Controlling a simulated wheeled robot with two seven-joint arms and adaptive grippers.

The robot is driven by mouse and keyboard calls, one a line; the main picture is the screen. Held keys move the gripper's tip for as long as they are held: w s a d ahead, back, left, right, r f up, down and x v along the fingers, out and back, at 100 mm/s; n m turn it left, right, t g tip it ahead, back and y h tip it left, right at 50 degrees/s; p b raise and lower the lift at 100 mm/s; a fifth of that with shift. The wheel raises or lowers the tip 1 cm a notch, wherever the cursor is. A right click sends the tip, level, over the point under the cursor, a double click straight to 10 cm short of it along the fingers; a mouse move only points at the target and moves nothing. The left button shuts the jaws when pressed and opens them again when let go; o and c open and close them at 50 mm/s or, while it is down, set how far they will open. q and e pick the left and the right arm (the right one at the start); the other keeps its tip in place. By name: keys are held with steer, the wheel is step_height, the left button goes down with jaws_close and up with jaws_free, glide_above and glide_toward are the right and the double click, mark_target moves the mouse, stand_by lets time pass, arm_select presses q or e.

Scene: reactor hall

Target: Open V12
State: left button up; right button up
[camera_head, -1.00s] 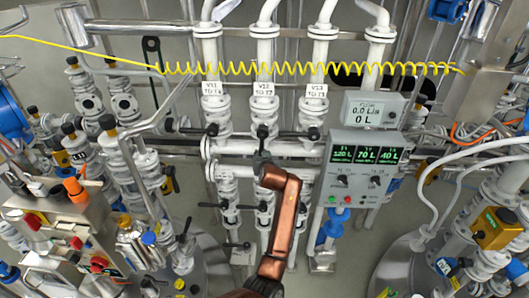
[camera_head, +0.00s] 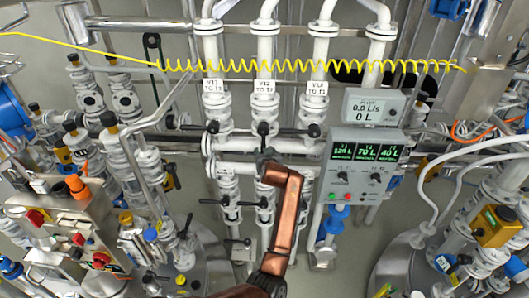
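The V12 label (camera_head: 264,87) is on the middle of three white vertical pipes. Below it is the V12 valve with a black handle (camera_head: 263,129). The handle's lower part runs down towards my gripper, and I cannot tell whether they touch. My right gripper is not in view.
The V11 handle (camera_head: 212,127) and V13 handle (camera_head: 314,130) sit close on either side, both crosswise. More black handles (camera_head: 225,203) are lower on the pipes. A control box (camera_head: 358,168) is to the right. A yellow coiled cable (camera_head: 300,67) crosses above.

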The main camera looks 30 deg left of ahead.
arm_select(q)
steer(key=shift+a, duration=0.1)
steer(key=shift+r, duration=0.1)
steer(key=v, duration=1.2)
